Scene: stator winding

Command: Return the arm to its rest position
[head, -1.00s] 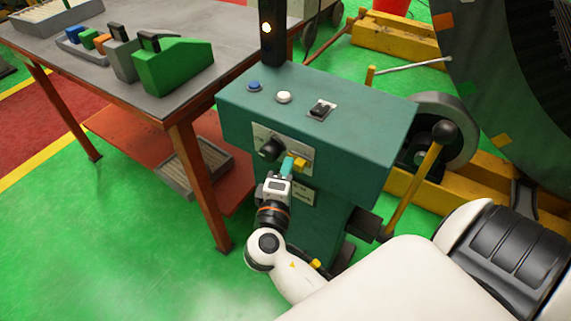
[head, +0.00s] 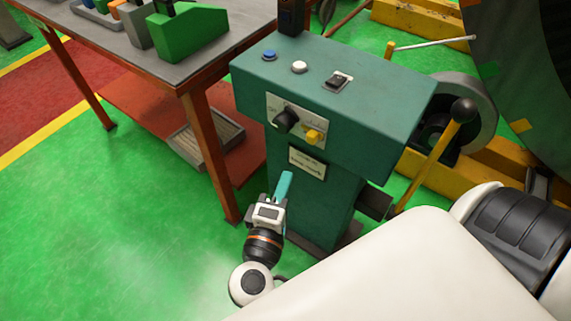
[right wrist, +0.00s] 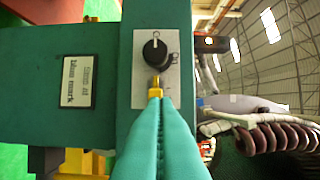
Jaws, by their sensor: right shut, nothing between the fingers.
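My right gripper (head: 285,184) is in front of the green control cabinet (head: 330,75), below its knob panel and apart from it. Its teal fingers are closed together and empty. In the right wrist view the shut fingers (right wrist: 158,125) point toward the panel, where a black knob (right wrist: 155,51) and a yellow knob (right wrist: 155,92) show. The fingertips overlap the lower part of the yellow knob in that view. In the head view the black knob (head: 286,120) and yellow knob (head: 313,136) are both uncovered. My left gripper is not in view.
A workbench (head: 185,75) with a green block (head: 190,32) stands at the left, a tray (head: 207,140) on its lower shelf. A lever with a black ball (head: 464,110) rises right of the cabinet beside yellow beams (head: 410,25). Green floor (head: 110,220) at the left is free.

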